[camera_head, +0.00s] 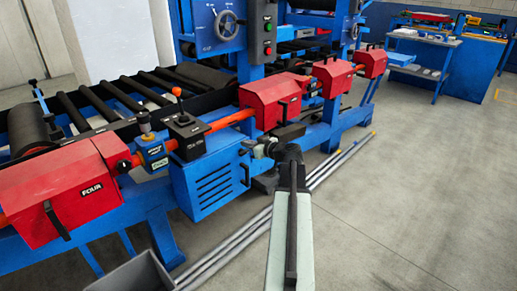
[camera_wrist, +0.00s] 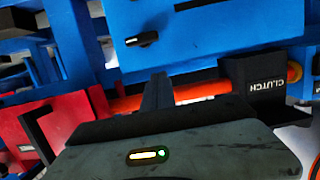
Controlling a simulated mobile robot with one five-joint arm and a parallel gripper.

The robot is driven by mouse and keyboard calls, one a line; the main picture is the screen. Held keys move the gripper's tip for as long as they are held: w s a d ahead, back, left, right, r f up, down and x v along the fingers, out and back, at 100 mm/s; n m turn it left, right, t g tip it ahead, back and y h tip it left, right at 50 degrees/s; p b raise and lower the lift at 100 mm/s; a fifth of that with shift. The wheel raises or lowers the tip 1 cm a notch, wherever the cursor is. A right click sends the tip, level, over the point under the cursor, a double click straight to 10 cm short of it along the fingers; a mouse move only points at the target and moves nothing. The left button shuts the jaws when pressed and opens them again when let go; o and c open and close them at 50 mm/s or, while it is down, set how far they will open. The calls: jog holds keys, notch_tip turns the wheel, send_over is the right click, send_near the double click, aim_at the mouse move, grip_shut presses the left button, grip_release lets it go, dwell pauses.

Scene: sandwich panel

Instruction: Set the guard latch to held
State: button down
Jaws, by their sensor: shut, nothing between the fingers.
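No label reading guard latch is legible, so I cannot tell for sure which part it is. A small black turn handle (camera_wrist: 142,39) sits on a blue face in the wrist view. A black handle (camera_head: 245,173) shows on the end of the blue vented cabinet in the head view. My gripper (camera_head: 260,149) is beside the orange rail, near the cabinet's upper right. In the wrist view its dark fingers (camera_wrist: 158,92) are shut and empty, in front of the orange rail (camera_wrist: 200,91) and apart from the turn handle in the picture.
A black box with a lever (camera_head: 187,134) stands left of my gripper. The wrist view shows a black CLUTCH box (camera_wrist: 265,82). Grey pipes (camera_head: 240,237) lie on the floor; the right floor is clear.

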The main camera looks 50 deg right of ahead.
aim_at(243, 152)
jog(key=f+b, duration=0.2)
jog(key=w+f+b, duration=0.1)
jog(key=f+b, duration=0.1)
jog(key=shift+f, duration=0.2)
jog(key=shift+r, duration=0.1)
